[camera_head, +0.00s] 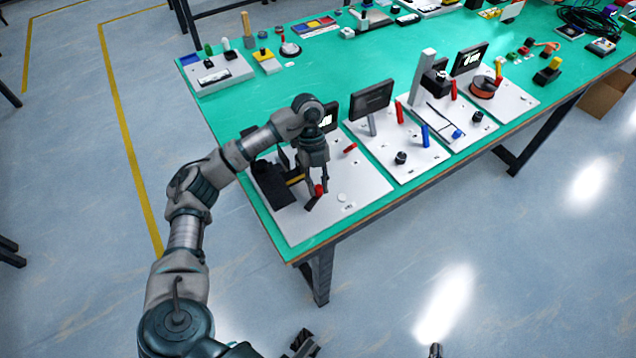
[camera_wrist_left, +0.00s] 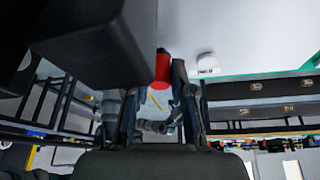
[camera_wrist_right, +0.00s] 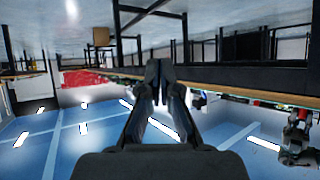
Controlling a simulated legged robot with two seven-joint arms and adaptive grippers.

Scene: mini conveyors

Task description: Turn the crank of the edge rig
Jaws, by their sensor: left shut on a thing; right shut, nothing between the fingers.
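The edge rig is a white plate (camera_head: 362,194) at the table's near left corner, with a black block (camera_head: 270,184) on its left part. Its crank has a dark arm (camera_head: 312,204) and a red handle (camera_head: 319,190). My left gripper (camera_head: 317,187) points down over the plate and is shut on the red handle. In the left wrist view the handle (camera_wrist_left: 162,70) shows between the fingers (camera_wrist_left: 158,84), beside the large black block (camera_wrist_left: 100,42). The fingers hide part of the handle. My right gripper (camera_wrist_right: 159,72) is shut and empty in the right wrist view, away from the rig.
A white button (camera_head: 341,197) sits on the plate right of the crank. Plates with screens, a black knob (camera_head: 401,157) and red and blue handles stand further right. The floor in front of the table is clear.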

